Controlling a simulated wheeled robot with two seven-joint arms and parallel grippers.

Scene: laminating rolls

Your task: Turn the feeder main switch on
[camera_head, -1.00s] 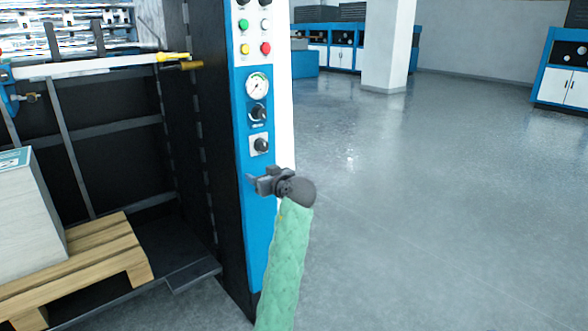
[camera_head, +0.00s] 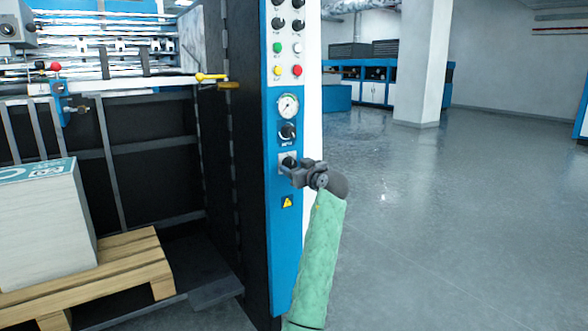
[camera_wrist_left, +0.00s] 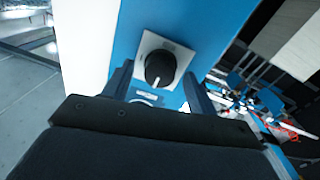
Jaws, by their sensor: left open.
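The rotary switch (camera_head: 288,161), a black knob on a pale square plate, is on the blue panel (camera_head: 284,235) below the gauge and another black knob. In the left wrist view the switch (camera_wrist_left: 160,68) has a white pointer mark and sits between my two finger tips, with no clear contact. My left gripper (camera_head: 297,174) is open at the lower right of the switch in the head view; in the wrist view its fingers (camera_wrist_left: 158,88) straddle the knob. My right gripper is not in view.
Above are a gauge (camera_head: 288,106), a black knob (camera_head: 287,131) and coloured buttons (camera_head: 277,48). A yellow warning label (camera_head: 288,202) is below. A paper stack (camera_head: 45,235) on a wooden pallet (camera_head: 125,265) stands left. The floor to the right is clear.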

